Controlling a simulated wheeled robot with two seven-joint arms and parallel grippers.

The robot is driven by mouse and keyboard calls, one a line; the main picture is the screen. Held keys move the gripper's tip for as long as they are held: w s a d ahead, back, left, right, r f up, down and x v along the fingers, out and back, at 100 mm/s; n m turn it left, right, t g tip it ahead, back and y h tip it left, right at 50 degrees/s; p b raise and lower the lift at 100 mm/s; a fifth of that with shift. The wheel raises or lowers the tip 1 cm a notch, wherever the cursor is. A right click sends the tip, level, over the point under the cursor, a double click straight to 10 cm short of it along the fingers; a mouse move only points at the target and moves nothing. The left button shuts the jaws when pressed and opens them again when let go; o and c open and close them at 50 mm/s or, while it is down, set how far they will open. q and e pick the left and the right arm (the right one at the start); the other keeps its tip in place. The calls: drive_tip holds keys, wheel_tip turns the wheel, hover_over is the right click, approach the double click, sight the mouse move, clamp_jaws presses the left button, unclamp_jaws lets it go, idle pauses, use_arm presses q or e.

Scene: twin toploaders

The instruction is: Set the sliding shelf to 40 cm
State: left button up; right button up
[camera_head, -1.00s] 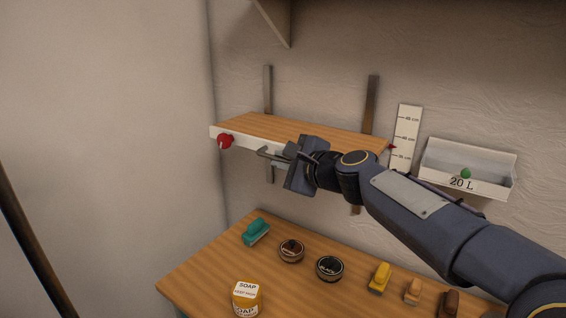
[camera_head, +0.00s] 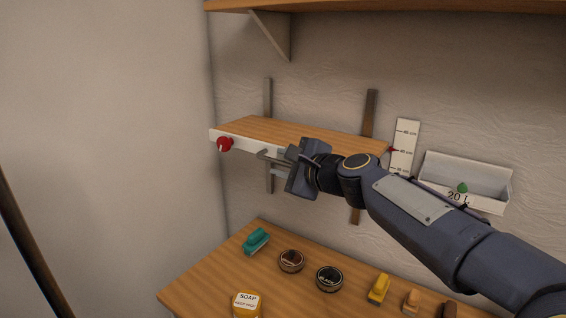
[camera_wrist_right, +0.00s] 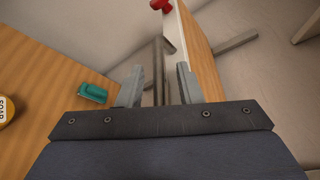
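The sliding shelf (camera_head: 300,133) is a wooden board with a white front edge, set on two wall rails. A red knob (camera_head: 224,144) is at its left front end. A grey bar handle (camera_head: 268,155) is on the front. My right gripper (camera_head: 289,158) is at this handle. In the right wrist view the handle (camera_wrist_right: 160,75) runs between the two fingers (camera_wrist_right: 161,84), with gaps visible beside it. The red pointer (camera_head: 391,149) at the shelf's right end is about level with the 40 cm mark on the white scale (camera_head: 404,140). My left gripper is out of view.
Below is a wooden table (camera_head: 215,270) with a teal brush (camera_head: 256,240), two round tins (camera_head: 329,279), a soap jar (camera_head: 247,304) and several small brushes. A white 20 L bin (camera_head: 470,175) with a green ball hangs right of the scale. A fixed shelf (camera_head: 400,6) is above.

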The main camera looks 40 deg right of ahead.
drive_tip(key=v, duration=0.7)
drive_tip(key=shift+s, duration=0.3)
drive_tip(key=shift+r, duration=0.1)
